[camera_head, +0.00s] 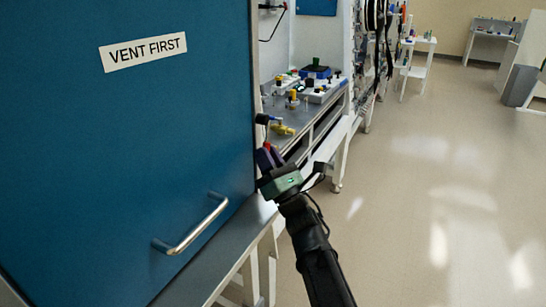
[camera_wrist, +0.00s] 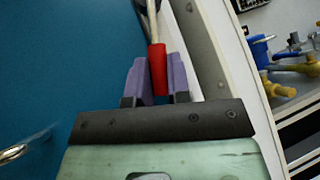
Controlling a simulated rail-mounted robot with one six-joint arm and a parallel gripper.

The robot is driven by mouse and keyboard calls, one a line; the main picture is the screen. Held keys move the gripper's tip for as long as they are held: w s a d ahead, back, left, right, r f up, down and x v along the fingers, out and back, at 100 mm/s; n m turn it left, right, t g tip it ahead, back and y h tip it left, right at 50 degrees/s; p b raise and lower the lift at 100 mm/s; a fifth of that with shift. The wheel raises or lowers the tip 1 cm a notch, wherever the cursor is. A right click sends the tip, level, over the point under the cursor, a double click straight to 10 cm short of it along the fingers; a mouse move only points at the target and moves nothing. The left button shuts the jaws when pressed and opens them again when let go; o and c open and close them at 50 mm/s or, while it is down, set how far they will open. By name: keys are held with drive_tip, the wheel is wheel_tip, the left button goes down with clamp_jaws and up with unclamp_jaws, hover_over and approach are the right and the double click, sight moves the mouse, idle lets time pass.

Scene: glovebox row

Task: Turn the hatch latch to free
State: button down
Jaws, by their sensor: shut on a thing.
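The blue hatch door (camera_head: 130,170) fills the left of the head view and carries a "VENT FIRST" sign (camera_head: 143,51). In the wrist view its latch lever shows as a pale rod with a red grip (camera_wrist: 158,70), by the door's right edge. My gripper (camera_wrist: 158,85) has its two purple fingers on either side of the red grip, shut on it. In the head view my gripper (camera_head: 267,157) is at the door's right edge, with a little red showing at its tips. The latch pivot is mostly out of view.
A metal bar handle (camera_head: 190,226) sticks out low on the door. A grey ledge (camera_head: 215,245) runs below it. A bench with valves and knobs (camera_head: 310,90) stands beyond the door. A white cart (camera_head: 415,65) is farther back.

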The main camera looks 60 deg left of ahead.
drive_tip(key=c, duration=1.1)
unclamp_jaws()
drive_tip(key=b+v, duration=0.7)
drive_tip(key=v, duration=0.3)
drive_tip(key=shift+d+f, duration=0.2)
drive_tip(key=shift+d, duration=0.1)
